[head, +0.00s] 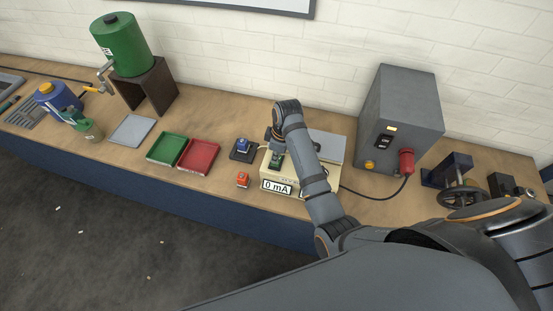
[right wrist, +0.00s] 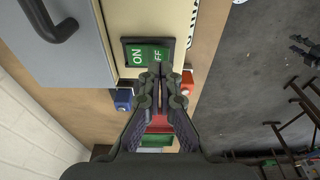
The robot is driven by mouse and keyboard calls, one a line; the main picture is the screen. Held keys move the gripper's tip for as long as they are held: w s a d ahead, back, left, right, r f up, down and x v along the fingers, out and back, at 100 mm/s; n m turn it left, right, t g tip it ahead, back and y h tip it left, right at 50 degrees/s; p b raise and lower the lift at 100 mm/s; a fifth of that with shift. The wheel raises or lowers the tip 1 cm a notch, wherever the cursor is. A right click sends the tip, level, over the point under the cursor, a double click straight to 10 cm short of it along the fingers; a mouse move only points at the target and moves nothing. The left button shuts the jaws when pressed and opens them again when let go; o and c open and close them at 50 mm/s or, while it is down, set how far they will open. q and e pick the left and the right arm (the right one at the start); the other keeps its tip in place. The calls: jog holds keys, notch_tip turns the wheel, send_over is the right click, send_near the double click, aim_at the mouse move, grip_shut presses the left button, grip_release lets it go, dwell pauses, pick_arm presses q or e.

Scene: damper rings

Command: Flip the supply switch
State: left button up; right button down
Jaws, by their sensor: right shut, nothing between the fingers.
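The supply switch is a green rocker marked ON and OFF (right wrist: 147,54) in a dark frame on the cream supply box, clear in the right wrist view. The supply box (head: 297,189) stands on the bench in the head view, and its front display reads 0 mA. My right gripper (head: 275,146) points down over the box at the switch. In the right wrist view the gripper (right wrist: 160,76) is shut and empty, its tips at the OFF end of the rocker. I cannot tell whether they touch it.
A blue button block (head: 242,147) and a small red-orange block (head: 242,180) sit left of the box. Green (head: 167,148) and red (head: 199,156) trays lie further left. A tall grey cabinet (head: 405,105) with a red plug and black cable stands right.

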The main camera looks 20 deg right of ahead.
jog(key=shift+f+b, duration=0.3)
jog(key=shift+f, duration=0.7)
dwell(0.7)
jog(key=shift+r+p, duration=0.85)
jog(key=shift+r, duration=2.65)
